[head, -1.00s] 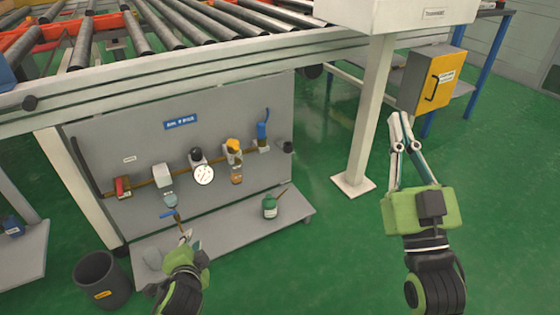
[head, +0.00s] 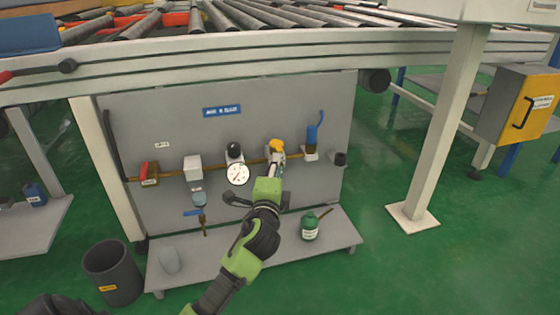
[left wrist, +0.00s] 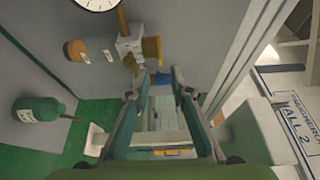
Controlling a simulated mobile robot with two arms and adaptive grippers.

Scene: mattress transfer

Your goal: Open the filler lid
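The filler lid looks like the yellow-orange cap (head: 277,146) on the unit along the brown pipe of the grey panel; it sits on top of its unit. In the left wrist view the yellow lid (left wrist: 152,49) is just beyond the fingertips, sideways on. My left gripper (head: 275,170) is in front of this unit, just below the cap, and hides its lower part. In the left wrist view the two fingers of my left gripper (left wrist: 160,75) are apart with nothing between them. Whether a finger touches the lid cannot be told. My right gripper is not in view.
Along the pipe are a red-handled valve (head: 149,173), a pressure gauge (head: 238,174) and a blue unit (head: 312,138). A green bottle (head: 310,228) stands on the grey shelf (head: 340,240) below. A dark bin (head: 112,272) stands left. The roller conveyor (head: 200,65) overhangs the panel.

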